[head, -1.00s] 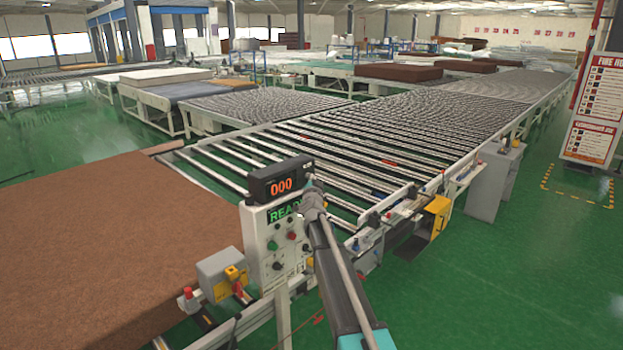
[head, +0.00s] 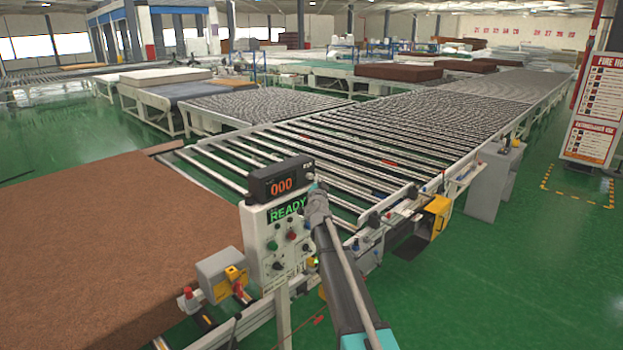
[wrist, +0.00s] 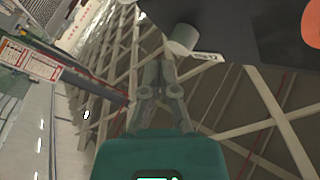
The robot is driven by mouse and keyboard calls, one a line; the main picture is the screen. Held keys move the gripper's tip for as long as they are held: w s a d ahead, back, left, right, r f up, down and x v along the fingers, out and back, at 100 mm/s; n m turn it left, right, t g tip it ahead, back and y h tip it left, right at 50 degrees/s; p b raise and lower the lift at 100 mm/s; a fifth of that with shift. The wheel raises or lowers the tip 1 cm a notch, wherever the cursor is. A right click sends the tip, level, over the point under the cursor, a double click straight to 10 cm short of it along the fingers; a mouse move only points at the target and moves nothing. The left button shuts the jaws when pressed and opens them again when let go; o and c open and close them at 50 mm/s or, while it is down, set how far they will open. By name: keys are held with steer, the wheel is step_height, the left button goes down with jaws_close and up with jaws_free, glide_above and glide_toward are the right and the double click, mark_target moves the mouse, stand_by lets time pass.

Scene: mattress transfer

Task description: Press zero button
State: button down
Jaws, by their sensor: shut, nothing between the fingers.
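The black display box (head: 281,181) shows red digits "000" on top of the control panel in the head view. A small pale round button (head: 309,176) is on its right part, below a short white label. In the wrist view, this grey cylindrical button (wrist: 184,38) sticks out of the dark box face (wrist: 245,28) beside a label whose text I cannot read. My gripper (head: 315,192) is shut and empty, just below and right of the button. In the wrist view, my gripper's fingertips (wrist: 160,66) are just below the button, seemingly apart from it.
The control panel (head: 257,240) has a green "READY" sign and several buttons and knobs. A brown mattress (head: 90,240) lies at the left. The roller conveyor (head: 330,150) runs behind the panel. Green floor (head: 500,290) is open at the right.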

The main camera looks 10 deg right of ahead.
steer(key=shift+s, duration=0.1)
steer(key=shift+s+d, duration=0.7)
steer(key=shift+s, duration=0.3)
steer(key=shift+s+d, duration=0.7)
steer(key=shift+s, duration=0.3)
steer(key=s+a+f+n+g+y+b, duration=0.3)
steer(key=s+a+f+n+g+b, duration=0.15)
steer(key=s+f, duration=0.55)
steer(key=s+a+f+n+g+y+b, duration=0.3)
steer(key=s+a+f+g, duration=0.4)
steer(key=f, duration=0.5)
steer(key=s+d+f+n+g+h+b, duration=0.1)
steer(key=s+f+g+b, duration=0.2)
steer(key=s, duration=1)
steer(key=s+d+f+n+g+h+b, duration=0.1)
steer(key=s+f+g+b, duration=0.2)
steer(key=s+f, duration=0.6)
steer(key=s+g, duration=0.1)
steer(key=s, duration=0.4)
steer(key=shift+d+f+g, duration=0.2)
steer(key=shift+f+g, duration=0.15)
steer(key=shift+w, duration=0.1)
